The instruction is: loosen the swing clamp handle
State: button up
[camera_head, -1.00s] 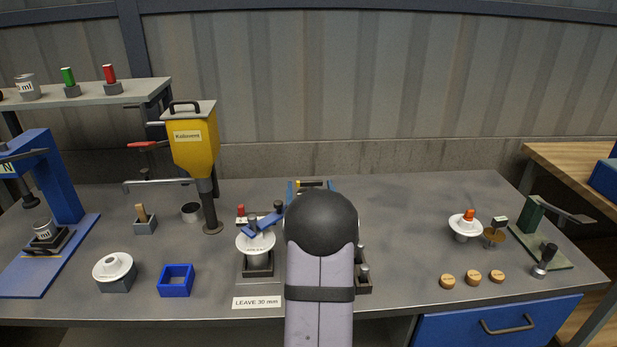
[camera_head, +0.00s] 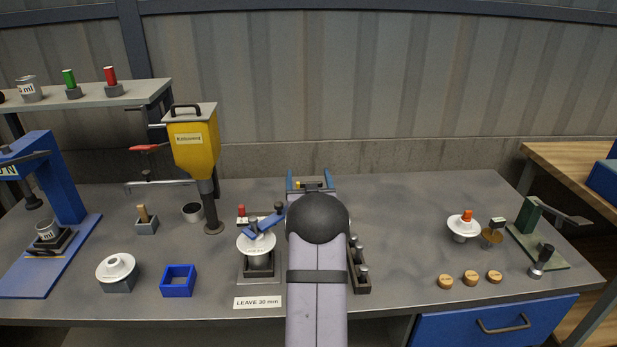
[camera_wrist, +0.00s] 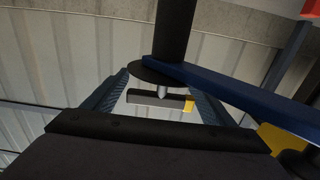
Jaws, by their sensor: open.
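The swing clamp has a blue arm (camera_head: 262,224) set over a white insulator disc (camera_head: 256,246) at the bench middle. A black handle knob (camera_head: 279,206) stands at the arm's right end. My gripper (camera_head: 311,182) is open, behind and right of the clamp; my arm hides part of the bench below it. In the wrist view, its two blue fingers (camera_wrist: 155,92) are spread wide. A black post with a disc (camera_wrist: 173,40) and a blue bar (camera_wrist: 245,100) cross that view, apart from the fingers as far as I can see. I cannot tell their exact distance.
A dark bar with a yellow end (camera_wrist: 162,101) shows between the fingers; its support is unclear. A yellow hopper (camera_head: 194,142) stands left of the clamp. A black rack (camera_head: 359,272) is close right of my arm. The bench between rack and right-hand insulator (camera_head: 463,227) is clear.

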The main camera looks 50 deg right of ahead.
jog(key=shift+c, duration=0.7)
jog(key=c, duration=0.9)
jog(key=shift+f+n+t+y+b, duration=0.1)
jog(key=shift+n+t+y+b, duration=0.2)
jog(key=shift+n+t+y, duration=0.25)
jog(key=shift+w+a+n+t+y+p, duration=0.15)
jog(key=shift+a+n+t+y, duration=0.45)
jog(key=shift+n+y, duration=1.4)
jog(key=shift+w+a+n+t+y+p, duration=0.15)
jog(key=shift+a+n+t+y, duration=0.75)
jog(key=shift+y, duration=1.85)
jog(key=shift+w+a+n+t+y+p, duration=0.1)
jog(key=shift+w+n+t+y, duration=0.25)
jog(key=shift+n+y, duration=1.8)
jog(key=shift+s+a+y, duration=0.1)
jog(key=shift+y, duration=0.55)
